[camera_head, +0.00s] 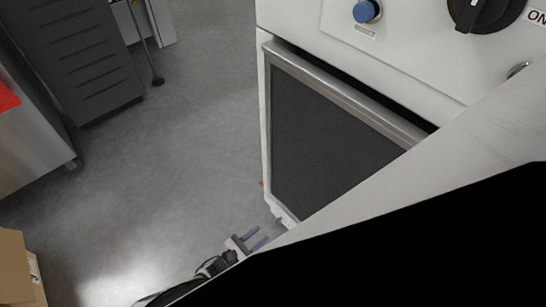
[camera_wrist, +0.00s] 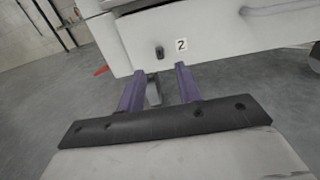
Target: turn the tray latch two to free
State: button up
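The latch marked two is a small dark knob (camera_wrist: 159,51) on the white lower front of the washer, in the wrist view. A white label with a "2" (camera_wrist: 180,44) sits just right of it. My gripper (camera_wrist: 160,69) is open, with its two purple fingers apart and pointing at the panel just below the latch. The latch lines up with the gap, but I cannot tell how far off it is. A small grey part (camera_wrist: 153,92) shows between the fingers; I cannot tell what it is. In the head view my gripper (camera_head: 262,234) is low by the washer's bottom corner, and the latch is hidden.
The washer's dark door (camera_head: 325,140) and control panel with a blue button (camera_head: 366,11) and black dial (camera_head: 484,10) stand above. A dark cabinet (camera_head: 75,55) and a cardboard box (camera_head: 18,270) are at left. The grey floor (camera_head: 180,150) between is clear.

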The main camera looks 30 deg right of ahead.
jog(key=w+d+b, duration=0.1)
jog(key=d, duration=0.6)
jog(key=shift+d, duration=0.2)
grip_shut()
